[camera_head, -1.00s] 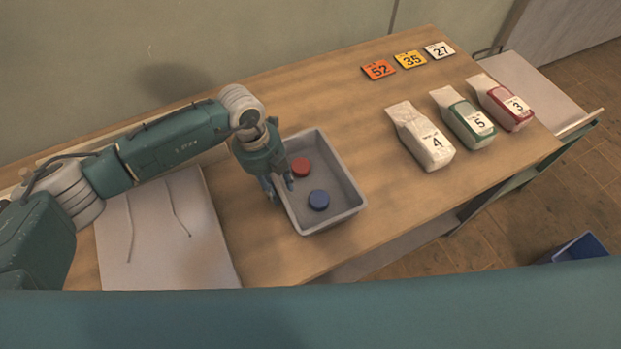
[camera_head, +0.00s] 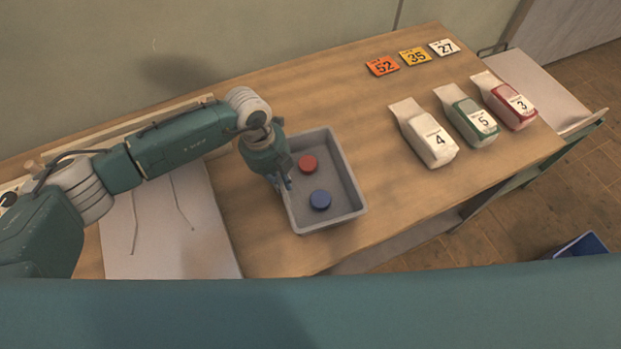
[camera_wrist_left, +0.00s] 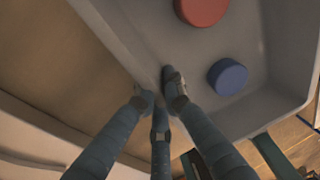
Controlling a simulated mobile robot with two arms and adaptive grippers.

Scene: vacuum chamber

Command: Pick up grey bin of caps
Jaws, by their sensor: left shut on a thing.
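The grey bin (camera_head: 352,212) sits on the wooden table in the head view, with a red cap (camera_head: 308,163) and a blue cap (camera_head: 320,199) inside. My left gripper (camera_head: 285,184) is at the bin's left wall, shut on it. In the left wrist view the fingers (camera_wrist_left: 162,95) straddle the bin's wall (camera_wrist_left: 120,45), one side inside and the other outside. The red cap (camera_wrist_left: 202,10) and blue cap (camera_wrist_left: 227,76) also show there. I cannot tell whether the bin is off the table. My right gripper is not in view.
Bags numbered 4 (camera_head: 425,135), 5 (camera_head: 468,117) and 3 (camera_head: 510,102) stand at the right. Cards 52 (camera_head: 382,66), 35 (camera_head: 415,56) and 27 (camera_head: 444,47) lie behind them. A pale sheet (camera_head: 165,225) lies left of the bin. The table between bin and bags is clear.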

